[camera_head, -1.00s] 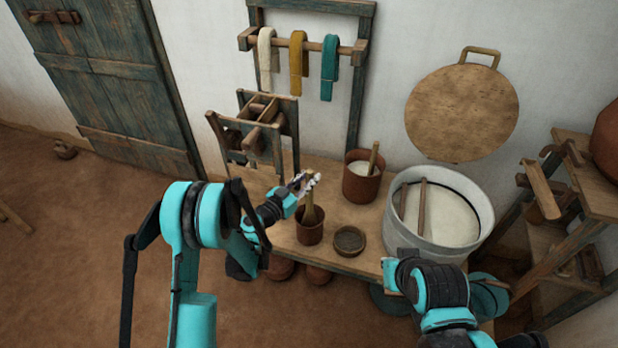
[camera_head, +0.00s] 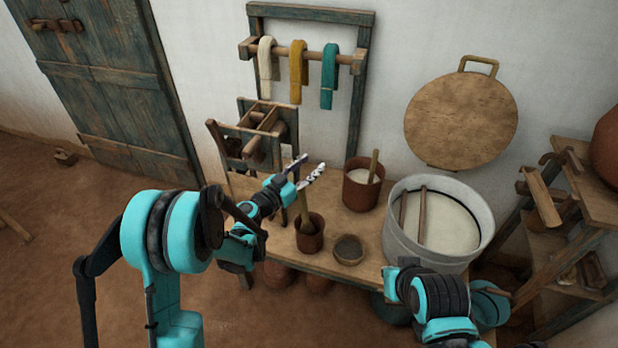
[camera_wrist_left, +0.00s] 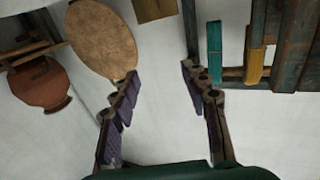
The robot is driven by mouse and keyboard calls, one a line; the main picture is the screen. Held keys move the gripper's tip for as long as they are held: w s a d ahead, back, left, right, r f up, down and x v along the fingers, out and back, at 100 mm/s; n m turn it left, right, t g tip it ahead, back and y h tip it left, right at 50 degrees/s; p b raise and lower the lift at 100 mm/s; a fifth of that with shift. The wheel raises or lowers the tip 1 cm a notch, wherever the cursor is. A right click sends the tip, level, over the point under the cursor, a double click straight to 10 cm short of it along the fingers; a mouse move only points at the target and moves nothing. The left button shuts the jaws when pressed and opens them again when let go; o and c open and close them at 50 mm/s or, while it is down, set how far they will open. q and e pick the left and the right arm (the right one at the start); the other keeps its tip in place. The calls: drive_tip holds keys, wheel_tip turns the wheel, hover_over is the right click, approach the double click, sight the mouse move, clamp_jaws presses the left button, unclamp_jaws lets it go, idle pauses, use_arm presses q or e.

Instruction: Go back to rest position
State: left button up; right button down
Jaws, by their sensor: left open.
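My left gripper (camera_head: 305,171) is open and empty, raised above the table in the head view, left of the larger cup. In the left wrist view its two fingers (camera_wrist_left: 158,90) are spread apart with only wall between them. My left arm comes in from the left. My right arm reaches in at the lower right, in front of the grey tub (camera_head: 405,245); its fingers are not visible.
A wooden table (camera_head: 335,215) holds a small brown cup (camera_head: 310,243) with a stick, a small bowl (camera_head: 348,252), a larger cup (camera_head: 360,195) and the tub. A rack with skeins (camera_head: 297,70) and a round board (camera_head: 460,120) hang on the wall. Shelves (camera_head: 575,260) stand right.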

use_arm(q)
drive_tip(key=s+a+r+g+y, duration=0.1)
drive_tip(key=s+r+g+y, duration=0.15)
drive_tip(key=s+r, duration=0.35)
drive_tip(key=s+a+f+n+g+y, duration=0.1)
drive_tip(key=s+a+f+n+y, duration=0.1)
drive_tip(key=s+a, duration=0.3)
drive_tip(key=s+a+f+n+g+y, duration=0.2)
drive_tip(key=s+a, duration=0.4)
drive_tip(key=s, duration=0.7)
drive_tip(key=s+a+f+n+g+y, duration=0.1)
drive_tip(key=s+a+y, duration=0.4)
drive_tip(key=s, duration=0.5)
drive_tip(key=a+f+n, duration=0.1)
drive_tip(key=n, duration=0.1)
drive_tip(key=shift+n, duration=0.4)
drive_tip(key=shift+s+f, duration=0.1)
